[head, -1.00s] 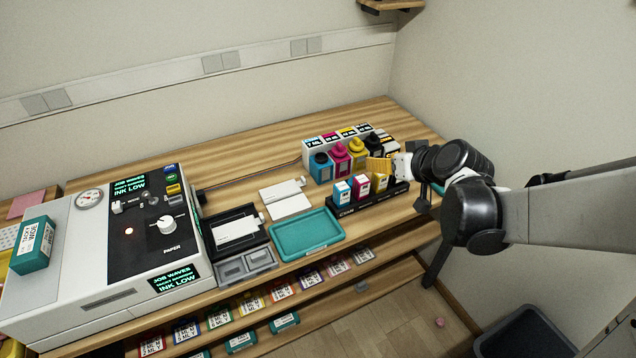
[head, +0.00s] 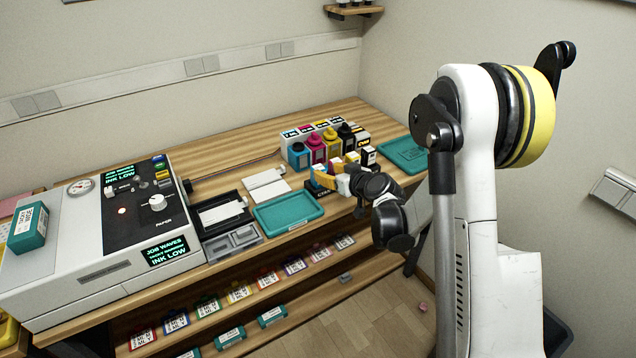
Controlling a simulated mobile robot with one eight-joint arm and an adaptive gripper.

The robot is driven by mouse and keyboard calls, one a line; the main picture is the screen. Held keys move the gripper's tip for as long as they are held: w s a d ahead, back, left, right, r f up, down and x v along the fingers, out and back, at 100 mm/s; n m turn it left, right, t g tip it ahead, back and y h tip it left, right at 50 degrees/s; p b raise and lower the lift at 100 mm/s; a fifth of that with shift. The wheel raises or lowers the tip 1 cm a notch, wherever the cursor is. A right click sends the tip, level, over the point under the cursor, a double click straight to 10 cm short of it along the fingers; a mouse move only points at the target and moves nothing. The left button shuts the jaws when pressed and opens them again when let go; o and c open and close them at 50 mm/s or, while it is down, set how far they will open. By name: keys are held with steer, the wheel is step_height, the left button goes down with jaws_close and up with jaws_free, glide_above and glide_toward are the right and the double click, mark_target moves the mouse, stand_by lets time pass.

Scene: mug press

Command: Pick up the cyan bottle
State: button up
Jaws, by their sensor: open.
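The cyan bottle (head: 298,157) stands upright on the wooden counter, at the left end of a row of ink bottles. It has a dark cap, and its front is in plain view. The exact gap between the fingers is too small to make out.
Magenta (head: 316,149), yellow (head: 332,143) and black (head: 346,136) bottles stand close beside the cyan one. White labelled boxes are behind them. A teal tray (head: 288,224) lies in front to the left, another teal tray (head: 404,157) to the right. The press (head: 95,245) fills the left.

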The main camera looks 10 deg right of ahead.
mark_target(319, 168)
steer(key=b+x, duration=0.2)
steer(key=x, duration=0.2)
steer(key=shift+w+a, duration=0.25)
steer(key=shift+w, duration=0.05)
steer(key=shift+c, duration=0.5)
jaws_close()
